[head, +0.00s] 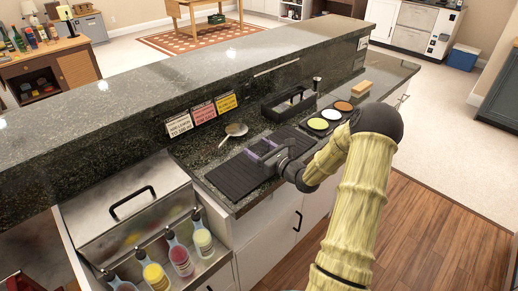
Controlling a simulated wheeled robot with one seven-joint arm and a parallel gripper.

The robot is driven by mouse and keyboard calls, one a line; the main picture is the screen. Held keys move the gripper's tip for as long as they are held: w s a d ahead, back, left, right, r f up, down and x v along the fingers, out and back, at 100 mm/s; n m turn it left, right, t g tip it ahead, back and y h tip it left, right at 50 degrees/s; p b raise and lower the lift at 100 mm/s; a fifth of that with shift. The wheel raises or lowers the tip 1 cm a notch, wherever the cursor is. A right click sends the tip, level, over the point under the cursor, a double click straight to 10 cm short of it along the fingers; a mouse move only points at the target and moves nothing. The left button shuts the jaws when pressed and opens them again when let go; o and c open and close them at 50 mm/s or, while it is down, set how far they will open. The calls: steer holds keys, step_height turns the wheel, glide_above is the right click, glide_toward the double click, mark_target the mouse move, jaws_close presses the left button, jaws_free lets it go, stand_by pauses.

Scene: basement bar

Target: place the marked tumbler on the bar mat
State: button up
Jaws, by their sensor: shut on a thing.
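The dark ribbed bar mat (234,179) lies on the stone counter below the raised ledge. My gripper (264,151) is over the middle of the mat, with my arm reaching in from the right. Its jaws are shut on a small, clear, purple-tinted thing that looks like the tumbler (265,145). The gripper hides part of it, and no mark on it can be made out. I cannot tell whether its base touches the mat or is just above it.
A small dish with a spoon (236,129) sits behind the mat. A black caddy (289,103) and a tray of coloured rounds (330,115) stand at the right. Squeeze bottles (180,258) and a metal lidded bin (125,212) are at the left. The mat's left part is bare.

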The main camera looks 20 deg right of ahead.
steer(key=shift+f, duration=0.1)
steer(key=o, duration=1.1)
steer(key=shift+o, duration=0.2)
steer(key=shift+r, duration=0.25)
steer(key=shift+s+d+f, duration=0.1)
steer(key=shift+s+d, duration=0.05)
steer(key=shift+s, duration=0.15)
steer(key=b+v, duration=0.1)
steer(key=v, duration=1)
steer(key=shift+s, duration=0.25)
